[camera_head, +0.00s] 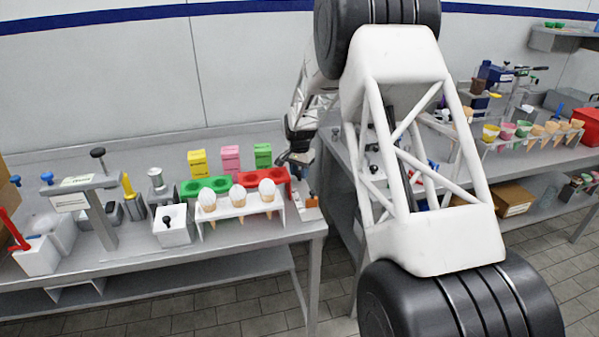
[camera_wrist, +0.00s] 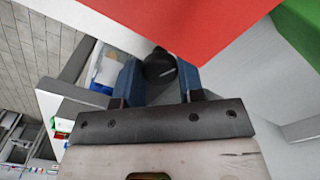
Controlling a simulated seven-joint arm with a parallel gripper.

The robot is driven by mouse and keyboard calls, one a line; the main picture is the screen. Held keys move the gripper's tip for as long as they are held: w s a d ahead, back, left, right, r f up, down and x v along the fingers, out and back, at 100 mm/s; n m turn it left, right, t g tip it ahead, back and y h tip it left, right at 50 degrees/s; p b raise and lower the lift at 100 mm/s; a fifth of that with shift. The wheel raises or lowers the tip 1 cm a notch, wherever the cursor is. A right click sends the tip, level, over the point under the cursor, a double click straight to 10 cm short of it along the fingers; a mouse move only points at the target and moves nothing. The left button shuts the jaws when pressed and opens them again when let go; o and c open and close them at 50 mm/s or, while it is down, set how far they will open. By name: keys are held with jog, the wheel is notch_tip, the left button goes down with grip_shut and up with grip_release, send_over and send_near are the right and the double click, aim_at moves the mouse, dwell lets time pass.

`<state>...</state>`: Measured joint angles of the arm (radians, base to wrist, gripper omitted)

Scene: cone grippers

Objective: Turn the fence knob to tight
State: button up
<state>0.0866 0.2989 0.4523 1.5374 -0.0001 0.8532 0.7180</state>
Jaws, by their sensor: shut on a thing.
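The fence knob (camera_wrist: 160,66) is a round black knob with a small pale mark on top. In the wrist view it sits between the two blue fingers of my gripper (camera_wrist: 158,78), which is shut on it. In the head view my gripper (camera_head: 299,160) is at the right end of the left bench, just beyond the red tray (camera_head: 284,182). The knob is hidden there behind my gripper and the tray. The red tray also covers the upper middle of the wrist view (camera_wrist: 200,20), close over the knob. I cannot tell the knob's turn position.
A white stand (camera_head: 243,211) holds several filled cones in front of the green tray (camera_head: 206,187). Yellow, pink and green boxes (camera_head: 231,158) stand behind. A grey post fixture (camera_head: 98,215) is at left. My arm blocks much of the right bench.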

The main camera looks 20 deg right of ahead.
aim_at(299, 172)
jog(key=o, duration=0.9)
jog(key=shift+r, duration=3.9)
